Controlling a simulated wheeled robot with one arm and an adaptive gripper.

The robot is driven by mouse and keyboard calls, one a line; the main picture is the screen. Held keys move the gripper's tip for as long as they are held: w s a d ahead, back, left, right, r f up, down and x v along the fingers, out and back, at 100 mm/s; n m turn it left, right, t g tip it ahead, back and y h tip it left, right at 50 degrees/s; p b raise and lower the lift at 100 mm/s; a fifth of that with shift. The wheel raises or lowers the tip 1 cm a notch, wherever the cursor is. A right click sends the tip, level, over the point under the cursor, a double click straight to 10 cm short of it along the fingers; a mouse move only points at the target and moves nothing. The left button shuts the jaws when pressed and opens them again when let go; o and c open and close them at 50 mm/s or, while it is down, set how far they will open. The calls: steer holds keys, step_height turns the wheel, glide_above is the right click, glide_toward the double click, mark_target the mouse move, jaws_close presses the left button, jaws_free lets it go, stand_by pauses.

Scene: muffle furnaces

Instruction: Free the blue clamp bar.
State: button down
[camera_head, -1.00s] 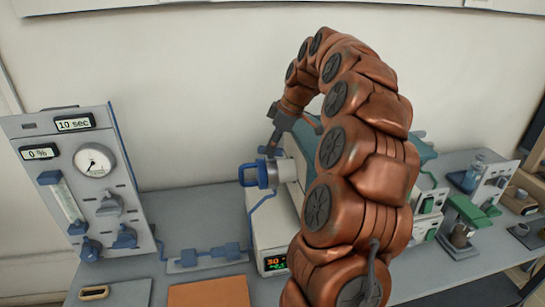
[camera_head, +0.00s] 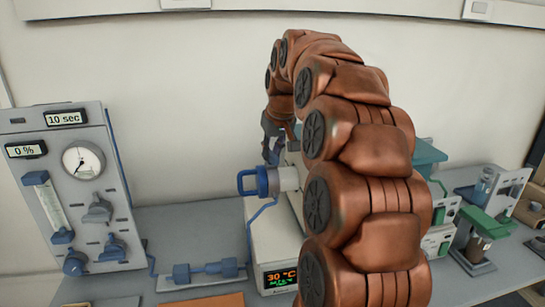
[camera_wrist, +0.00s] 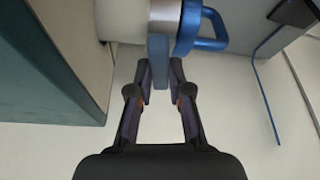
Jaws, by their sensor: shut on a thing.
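The blue clamp bar (camera_wrist: 159,50) is a flat blue-grey strip standing across the pale collar at the end of the furnace tube (camera_wrist: 124,20) in the wrist view. My gripper (camera_wrist: 161,74) is shut on the lower part of the bar, one finger on each side. A brighter blue end cap with a loop handle (camera_wrist: 208,43) is just right of the bar. In the head view my gripper (camera_head: 270,146) is above and behind the blue end cap (camera_head: 257,182); the bar and fingertips are hard to make out there, and my arm hides much of the furnace.
A grey gas panel (camera_head: 75,190) with a gauge and knobs stands at the left. The white furnace (camera_head: 275,240) shows 30 °C. A blue line runs from the panel toward the end cap. Green-topped instruments (camera_head: 480,225) stand at the right.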

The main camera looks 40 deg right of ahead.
steer(key=shift+m+h+b, duration=0.45)
steer(key=shift+m+h, duration=0.05)
steer(key=shift+m, duration=0.7)
steer(key=c, duration=1.1)
jaws_free()
steer(key=shift+r, duration=0.15)
steer(key=v, duration=1.1)
steer(key=shift+s+a+r, duration=0.1)
steer(key=shift+r, duration=0.25)
